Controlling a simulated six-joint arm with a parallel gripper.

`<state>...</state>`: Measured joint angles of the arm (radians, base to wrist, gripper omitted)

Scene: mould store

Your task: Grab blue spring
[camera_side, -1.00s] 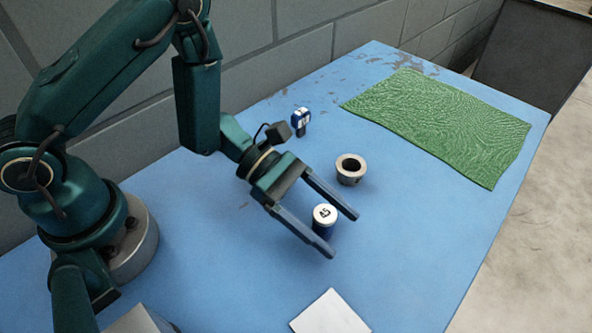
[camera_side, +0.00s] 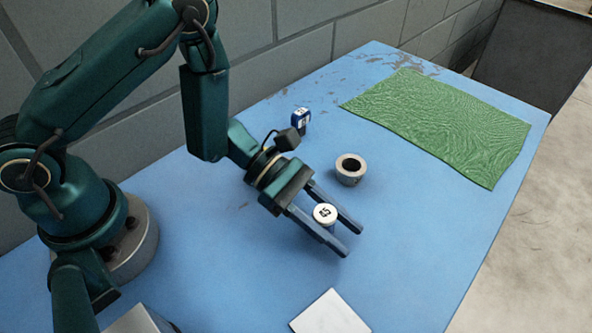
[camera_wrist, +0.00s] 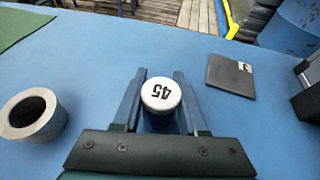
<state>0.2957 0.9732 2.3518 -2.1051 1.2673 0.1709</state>
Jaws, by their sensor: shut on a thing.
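The blue spring stands upright on the blue table, with a white round top marked 45 (camera_side: 325,213). In the wrist view its white top (camera_wrist: 161,95) sits between the two fingers, and its blue body is mostly hidden below. My gripper (camera_side: 346,240) is shut on it, one finger on each side. The fingertips reach a little past it. In the wrist view my gripper (camera_wrist: 160,78) shows the same hold.
A grey metal ring (camera_side: 350,172) stands just behind the gripper. A small blue-and-white item (camera_side: 300,119) is farther back. A green mat (camera_side: 440,125) covers the far right. A white square (camera_side: 330,314) lies in front. A dark flat square (camera_wrist: 231,76) shows in the wrist view.

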